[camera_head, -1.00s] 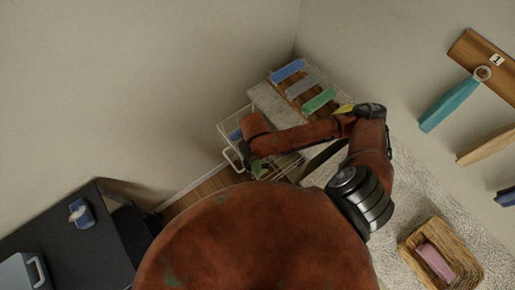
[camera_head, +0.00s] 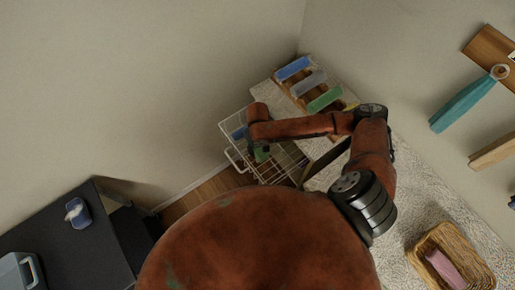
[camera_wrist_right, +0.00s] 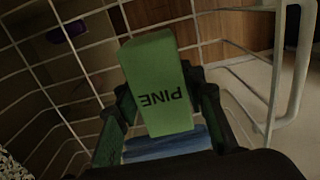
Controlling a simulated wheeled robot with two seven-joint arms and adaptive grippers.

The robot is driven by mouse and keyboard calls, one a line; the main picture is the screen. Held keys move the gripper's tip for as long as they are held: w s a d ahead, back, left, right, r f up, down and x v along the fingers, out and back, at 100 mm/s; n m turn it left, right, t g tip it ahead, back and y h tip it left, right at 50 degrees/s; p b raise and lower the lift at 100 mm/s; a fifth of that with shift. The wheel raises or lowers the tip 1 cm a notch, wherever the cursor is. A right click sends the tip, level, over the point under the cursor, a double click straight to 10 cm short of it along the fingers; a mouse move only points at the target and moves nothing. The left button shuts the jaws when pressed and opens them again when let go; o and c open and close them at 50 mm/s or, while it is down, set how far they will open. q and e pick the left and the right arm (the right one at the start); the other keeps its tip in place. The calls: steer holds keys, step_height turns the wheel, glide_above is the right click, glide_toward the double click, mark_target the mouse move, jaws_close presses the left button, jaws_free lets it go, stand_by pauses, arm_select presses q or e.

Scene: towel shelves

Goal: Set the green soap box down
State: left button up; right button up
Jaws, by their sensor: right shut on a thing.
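The green soap box (camera_wrist_right: 158,85), marked PINE, is between the fingers of my right gripper (camera_wrist_right: 160,100) in the right wrist view. The gripper is shut on it. The white wire basket (camera_wrist_right: 85,45) surrounds the box in that view. I cannot tell whether the box touches the wires. In the head view a small green part of the box (camera_head: 262,154) shows over the wire basket (camera_head: 283,168), below my right wrist. My right arm hides most of that gripper. A blue thing (camera_wrist_right: 165,145) lies beyond the box in the wrist view. My left gripper is out of view.
A wicker basket (camera_head: 419,250) holds a pink thing. Cloths hang on the right wall. A dark cabinet (camera_head: 60,248) stands at lower left.

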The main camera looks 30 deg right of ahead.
mark_target(258, 146)
steer(key=shift+f, duration=0.1)
steer(key=o, duration=1.2)
step_height(258, 146, up, 12)
steer(key=p, duration=0.2)
steer(key=shift+p, duration=0.35)
